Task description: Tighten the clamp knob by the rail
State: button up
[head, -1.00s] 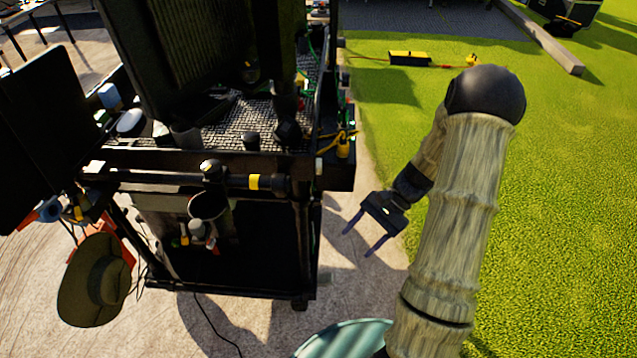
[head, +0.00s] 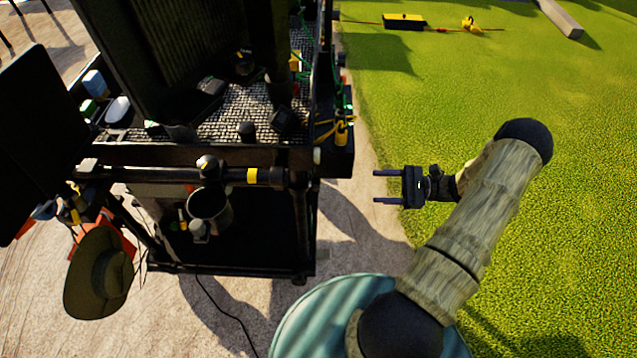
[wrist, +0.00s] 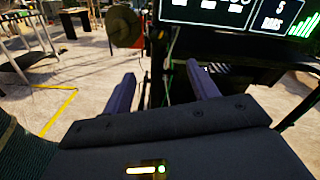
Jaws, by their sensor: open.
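The black rail (head: 135,175) runs along the near edge of the video cart and carries a yellow band. My gripper (head: 376,186) is open and empty. It is right of the cart, about level with the rail in the picture, its fingers pointing left and apart from everything. In the wrist view, the open fingers (wrist: 160,72) show with nothing between them; I cannot make out the knob there.
A dark cup (head: 208,207) hangs under the rail. A hat (head: 98,275) hangs at the cart's left. A yellow cable (head: 335,130) bundles at the cart's right corner. Screens (wrist: 215,12) fill the wrist view's upper right.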

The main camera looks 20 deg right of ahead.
aim_at(319, 185)
jog(key=p+x, duration=0.4)
jog(key=x, duration=1.3)
jog(key=shift+a, duration=0.2)
jog(key=c, duration=1)
jog(key=shift+d+m, duration=0.1)
jog(key=shift+m, duration=2.1)
jog(key=o, duration=1)
jog(key=shift+d, duration=0.1)
jog(key=b+v, duration=0.4)
jog(key=v, duration=1.3)
